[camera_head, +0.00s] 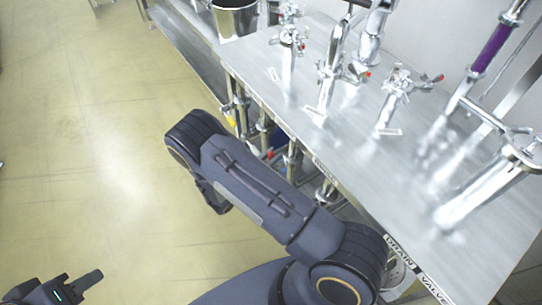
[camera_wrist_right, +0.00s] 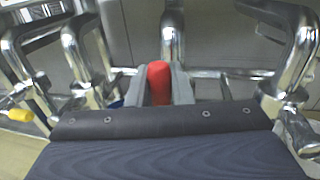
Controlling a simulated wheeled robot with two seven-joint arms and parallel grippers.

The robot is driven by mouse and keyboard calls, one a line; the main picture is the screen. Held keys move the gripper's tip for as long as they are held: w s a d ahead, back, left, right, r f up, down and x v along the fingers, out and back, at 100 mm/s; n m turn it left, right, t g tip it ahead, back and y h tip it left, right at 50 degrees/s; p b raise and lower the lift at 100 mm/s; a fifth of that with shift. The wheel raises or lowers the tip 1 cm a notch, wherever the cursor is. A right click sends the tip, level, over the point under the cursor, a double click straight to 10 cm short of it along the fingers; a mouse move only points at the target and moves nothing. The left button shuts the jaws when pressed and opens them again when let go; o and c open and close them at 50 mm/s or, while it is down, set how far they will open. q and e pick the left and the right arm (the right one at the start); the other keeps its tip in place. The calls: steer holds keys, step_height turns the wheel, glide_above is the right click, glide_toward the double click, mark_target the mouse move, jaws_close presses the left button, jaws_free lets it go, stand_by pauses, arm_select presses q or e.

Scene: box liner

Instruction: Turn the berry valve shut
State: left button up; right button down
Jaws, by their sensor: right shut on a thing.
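A red valve handle (camera_wrist_right: 159,82) stands between the two grey fingers of my right gripper (camera_wrist_right: 158,88) in the right wrist view. The fingers are shut on it, touching both sides. Chrome piping runs behind it. I cannot read a label there that says whether this is the berry valve. In the head view, my right arm reaches below the counter and its gripper is hidden. My left gripper (camera_head: 73,287) is at the bottom left, over the floor and far from the valves. How far its fingers are apart is unclear.
A steel counter (camera_head: 350,135) carries several chrome taps and has labels on its front edge. Under it are more pipes, a yellow handle (camera_wrist_right: 18,115) and a blue part (camera_wrist_right: 117,104). A metal pot (camera_head: 235,20) stands at the back. The floor (camera_head: 90,150) at left is clear.

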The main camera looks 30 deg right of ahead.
steer(key=s+f+m+g+h+b, duration=0.2)
steer(key=s+f+m+b, duration=0.6)
steer(key=m+b, duration=1.2)
steer(key=shift+d+f+g+h+b, duration=0.15)
steer(key=shift+d+g+h+b, duration=0.2)
steer(key=shift+g+b, duration=0.35)
steer(key=shift+s+m, duration=0.1)
steer(key=shift+m, duration=0.2)
steer(key=c, duration=1.3)
jaws_free()
steer(key=shift+c, duration=0.2)
steer(key=shift+a, duration=0.1)
